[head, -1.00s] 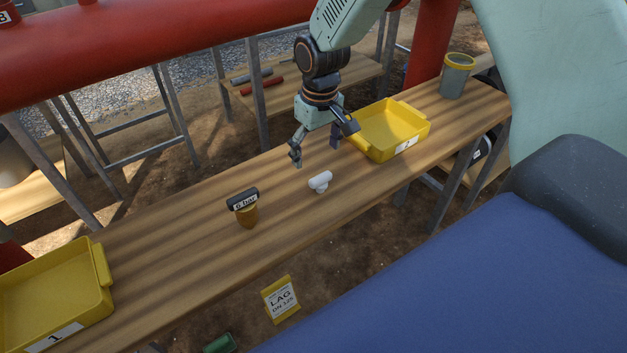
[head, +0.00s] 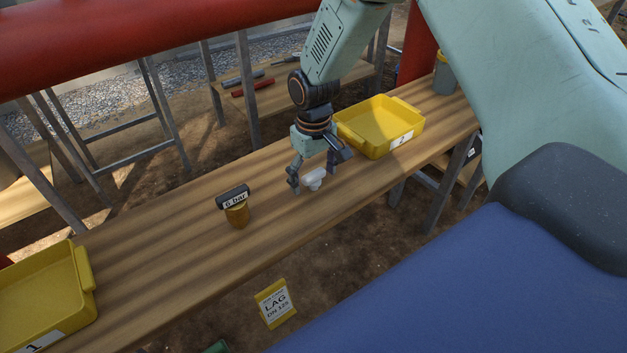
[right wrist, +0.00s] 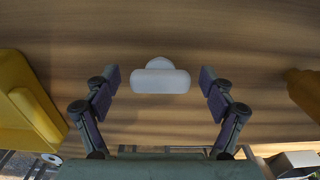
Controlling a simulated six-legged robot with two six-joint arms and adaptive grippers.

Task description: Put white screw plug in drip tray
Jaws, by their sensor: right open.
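The white screw plug (head: 313,180) stands on the wooden bench, with its bar-shaped top up. My right gripper (head: 318,184) is open above the bench, its fingers on either side of the plug. In the right wrist view the plug (right wrist: 160,78) lies centred between the two spread fingertips (right wrist: 160,82), with a gap on both sides. Two yellow trays are in view, one numbered 1 (head: 85,268) at the lower left and one (head: 412,142) behind and right of my right gripper; both look empty. Which one is the drip tray I cannot tell. My left gripper is not in view.
A brass fitting with a black "6 bar" top (head: 236,213) stands on the bench left of the plug. A grey cup with a yellow rim (head: 445,78) stands at the far right end. A yellow LAG sign (head: 275,304) is below the bench's front edge.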

